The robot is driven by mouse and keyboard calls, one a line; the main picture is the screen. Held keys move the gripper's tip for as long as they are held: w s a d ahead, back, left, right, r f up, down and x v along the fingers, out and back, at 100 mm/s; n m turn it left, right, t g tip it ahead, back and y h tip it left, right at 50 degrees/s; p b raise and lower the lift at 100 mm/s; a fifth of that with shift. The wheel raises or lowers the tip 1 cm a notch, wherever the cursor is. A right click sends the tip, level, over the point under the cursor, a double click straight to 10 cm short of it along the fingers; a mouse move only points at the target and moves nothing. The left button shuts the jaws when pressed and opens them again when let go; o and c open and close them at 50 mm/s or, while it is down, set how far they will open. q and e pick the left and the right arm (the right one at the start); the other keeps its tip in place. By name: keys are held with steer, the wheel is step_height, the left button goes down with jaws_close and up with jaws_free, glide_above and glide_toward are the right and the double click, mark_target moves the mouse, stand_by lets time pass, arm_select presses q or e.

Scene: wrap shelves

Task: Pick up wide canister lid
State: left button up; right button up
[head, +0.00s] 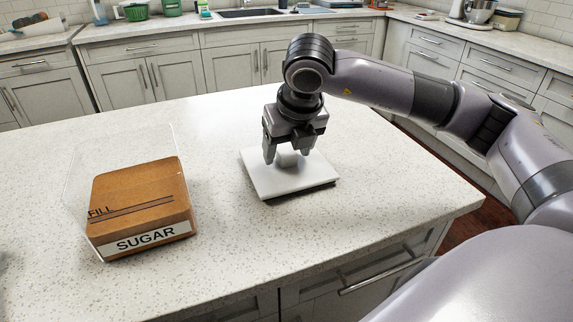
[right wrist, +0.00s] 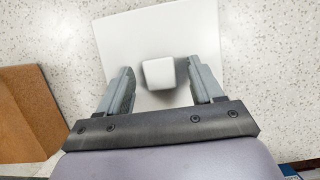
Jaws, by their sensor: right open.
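The wide canister lid (head: 262,176) is a flat white square with a small block knob (head: 288,158) in its middle. It lies on the speckled countertop, right of the canister. In the right wrist view the lid (right wrist: 125,35) shows from above, with its knob (right wrist: 158,73) between my fingers. My right gripper (head: 284,157) points down over the lid and is open. Its fingers (right wrist: 160,82) stand on both sides of the knob with gaps. The clear canister (head: 172,143) holds brown contents and bears a SUGAR label. My left gripper is not in view.
The canister's brown contents (right wrist: 22,110) show at the left of the right wrist view. The countertop (head: 330,240) is clear around the lid. Cabinets, a sink (head: 250,13) and a stand mixer (head: 478,11) are at the back.

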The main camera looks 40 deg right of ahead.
steer(key=c, duration=1.2)
steer(key=shift+r, duration=0.1)
